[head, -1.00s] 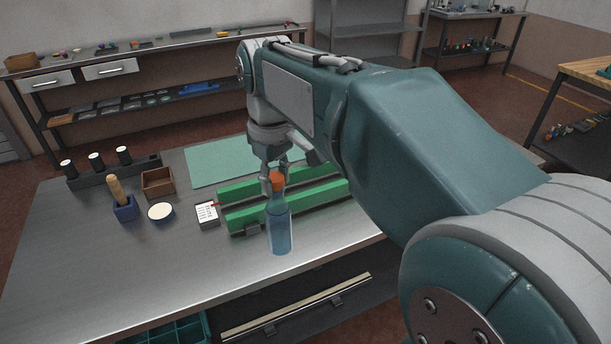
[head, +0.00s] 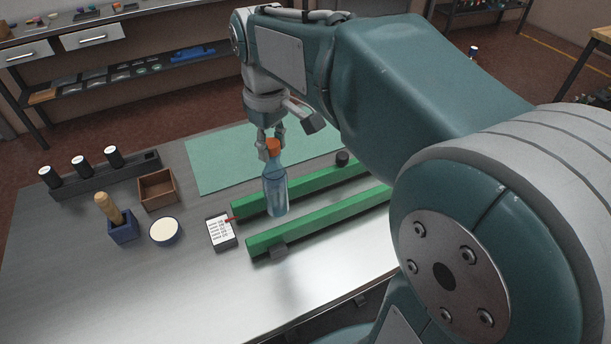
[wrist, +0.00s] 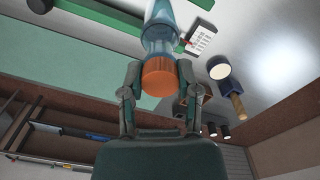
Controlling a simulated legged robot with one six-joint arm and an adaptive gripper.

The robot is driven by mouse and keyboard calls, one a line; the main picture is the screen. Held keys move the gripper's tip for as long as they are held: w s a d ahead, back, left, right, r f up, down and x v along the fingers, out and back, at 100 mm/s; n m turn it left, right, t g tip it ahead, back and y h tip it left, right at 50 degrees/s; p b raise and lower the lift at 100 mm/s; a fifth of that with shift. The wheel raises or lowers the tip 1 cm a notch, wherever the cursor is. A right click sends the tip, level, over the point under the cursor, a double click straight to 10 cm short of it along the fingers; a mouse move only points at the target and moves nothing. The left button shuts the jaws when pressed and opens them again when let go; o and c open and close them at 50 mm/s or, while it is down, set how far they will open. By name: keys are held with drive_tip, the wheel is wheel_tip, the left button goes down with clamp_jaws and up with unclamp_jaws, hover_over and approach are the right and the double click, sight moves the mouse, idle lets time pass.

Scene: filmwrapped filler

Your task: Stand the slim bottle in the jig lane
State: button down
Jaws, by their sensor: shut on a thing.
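The slim bottle (head: 275,192) is clear blue with an orange cap (head: 273,147). It hangs upright below my gripper (head: 272,142), which is shut on it at the cap end. In the wrist view the bottle (wrist: 158,28) and its cap (wrist: 159,76) sit between the fingers of my gripper (wrist: 158,78). The jig lane is the gap between two parallel green rails, a far rail (head: 315,188) and a near rail (head: 330,219). In the head view the bottle overlaps the far rail. I cannot tell whether its base touches anything.
A green mat (head: 215,165) lies behind.

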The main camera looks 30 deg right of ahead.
sight(274, 173)
wheel_tip(274, 173, down, 7)
drive_tip(key=shift+a, duration=0.15)
idle(0.4)
drive_tip(key=shift+c, duration=1.6)
unclamp_jaws()
wheel_tip(274, 173, up, 12)
drive_tip(key=shift+s, duration=0.1)
drive_tip(key=s+f+m+t, duration=0.5)
drive_tip(key=s+f, duration=0.3)
drive_tip(key=s, duration=0.6)
drive_tip(key=shift+f+t, duration=0.2)
drive_tip(key=shift+t, duration=0.1)
drive_tip(key=shift+w, duration=0.1)
